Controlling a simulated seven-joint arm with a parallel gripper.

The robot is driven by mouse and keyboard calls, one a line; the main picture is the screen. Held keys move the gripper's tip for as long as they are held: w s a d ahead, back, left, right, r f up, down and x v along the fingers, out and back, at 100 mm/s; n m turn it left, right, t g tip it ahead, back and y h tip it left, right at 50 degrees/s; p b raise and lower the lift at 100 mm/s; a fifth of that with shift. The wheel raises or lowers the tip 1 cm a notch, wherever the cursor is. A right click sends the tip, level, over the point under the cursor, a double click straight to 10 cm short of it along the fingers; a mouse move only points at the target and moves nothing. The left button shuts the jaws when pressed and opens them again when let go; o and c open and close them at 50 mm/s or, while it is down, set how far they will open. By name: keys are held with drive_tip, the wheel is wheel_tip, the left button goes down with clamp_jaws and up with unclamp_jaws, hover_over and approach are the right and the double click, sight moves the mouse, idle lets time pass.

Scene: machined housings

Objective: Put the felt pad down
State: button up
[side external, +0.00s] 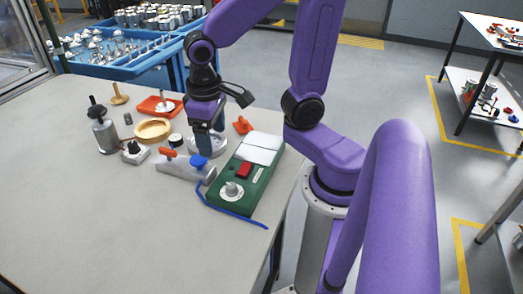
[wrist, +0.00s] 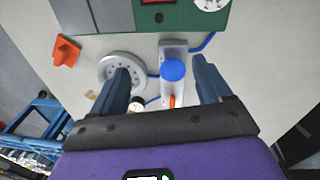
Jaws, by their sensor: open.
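My gripper (side external: 207,143) is open and empty, pointing down at the table. In the wrist view its two blue-grey fingers (wrist: 163,78) stand wide apart, with a blue round knob (wrist: 172,70) on a light grey block (wrist: 173,48) showing between them. The same blue knob (side external: 198,161) is just in front of the gripper in the side view. I cannot tell for sure which thing is the felt pad.
A grey round flange (wrist: 120,67) is close beside one finger. An orange piece (side external: 242,125) stands behind. A blue cord (side external: 240,217) runs along the housing. The front left table (side external: 80,230) is clear.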

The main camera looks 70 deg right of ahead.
drive_tip(key=s+n, duration=0.3)
drive_tip(key=s, duration=0.1)
drive_tip(key=s+a+n+y, duration=0.1)
drive_tip(key=s+n, duration=0.7)
drive_tip(key=shift+s+a+f, duration=0.1)
drive_tip(key=shift+a+f, duration=0.05)
drive_tip(key=shift+f, duration=0.15)
